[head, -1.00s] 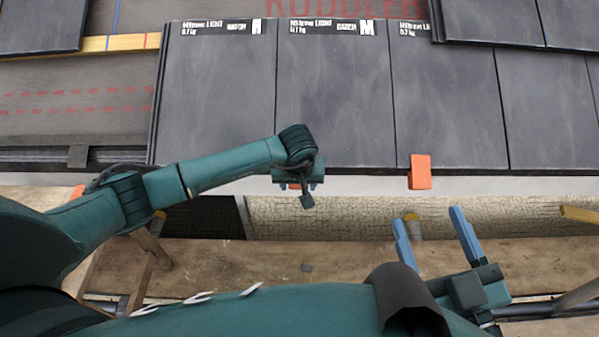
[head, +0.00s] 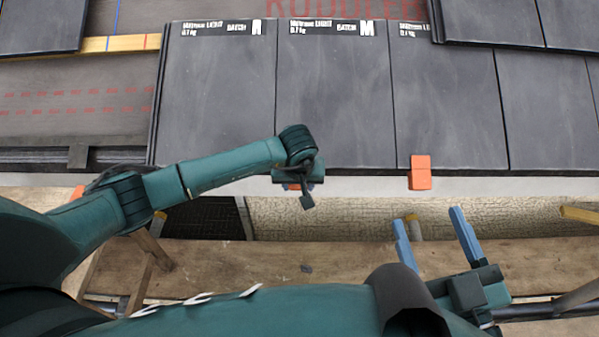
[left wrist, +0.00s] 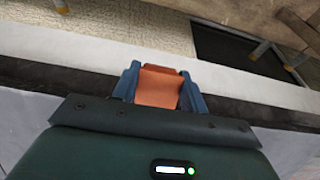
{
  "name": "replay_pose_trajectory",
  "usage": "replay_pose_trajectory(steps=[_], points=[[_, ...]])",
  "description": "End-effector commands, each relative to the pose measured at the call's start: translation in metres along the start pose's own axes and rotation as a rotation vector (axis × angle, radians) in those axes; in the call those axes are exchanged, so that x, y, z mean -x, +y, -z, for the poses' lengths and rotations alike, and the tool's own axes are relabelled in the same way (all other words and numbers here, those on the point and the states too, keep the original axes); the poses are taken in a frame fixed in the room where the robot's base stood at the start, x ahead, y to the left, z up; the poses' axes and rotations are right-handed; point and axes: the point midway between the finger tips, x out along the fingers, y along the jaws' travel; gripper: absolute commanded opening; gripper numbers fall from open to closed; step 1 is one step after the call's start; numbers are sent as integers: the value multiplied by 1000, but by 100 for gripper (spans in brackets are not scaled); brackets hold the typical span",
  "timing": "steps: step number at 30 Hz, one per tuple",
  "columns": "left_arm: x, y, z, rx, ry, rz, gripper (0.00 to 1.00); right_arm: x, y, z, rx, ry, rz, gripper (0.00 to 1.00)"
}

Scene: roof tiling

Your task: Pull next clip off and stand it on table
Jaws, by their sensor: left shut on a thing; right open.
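An orange clip (left wrist: 158,88) sits between the blue fingers of my left gripper (left wrist: 158,84) in the left wrist view. In the head view my left gripper (head: 300,184) is at the lower edge of the dark tiles (head: 335,110), and its wrist hides most of that clip. The gripper is shut on the clip, which is still at the tile edge. A second orange clip (head: 420,172) sits on the tile edge further right. My right gripper (head: 436,230) is open and empty above the wooden plank, below the tile edge.
A long wooden plank (head: 345,262) runs below the eave, with a pale textured wall (head: 340,218) behind it. A third orange piece (head: 78,192) shows at the far left, partly behind my left arm. More tiles (head: 490,22) lie at the upper right. No table is clearly visible.

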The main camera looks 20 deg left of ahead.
Motion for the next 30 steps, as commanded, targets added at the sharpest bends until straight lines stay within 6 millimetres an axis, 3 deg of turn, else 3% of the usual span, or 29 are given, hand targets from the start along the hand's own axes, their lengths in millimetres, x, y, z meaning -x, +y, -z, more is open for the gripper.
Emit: replay_pose_trajectory(steps=[8, 30], points=[[0, 0, 0, 0, 0, 0, 3, 0, 0, 0, 0, -1, 0, 65], [-6, 0, -24, -2, -6, 1, 2, 0, 0, 1, 0, -2, 0, 65]])
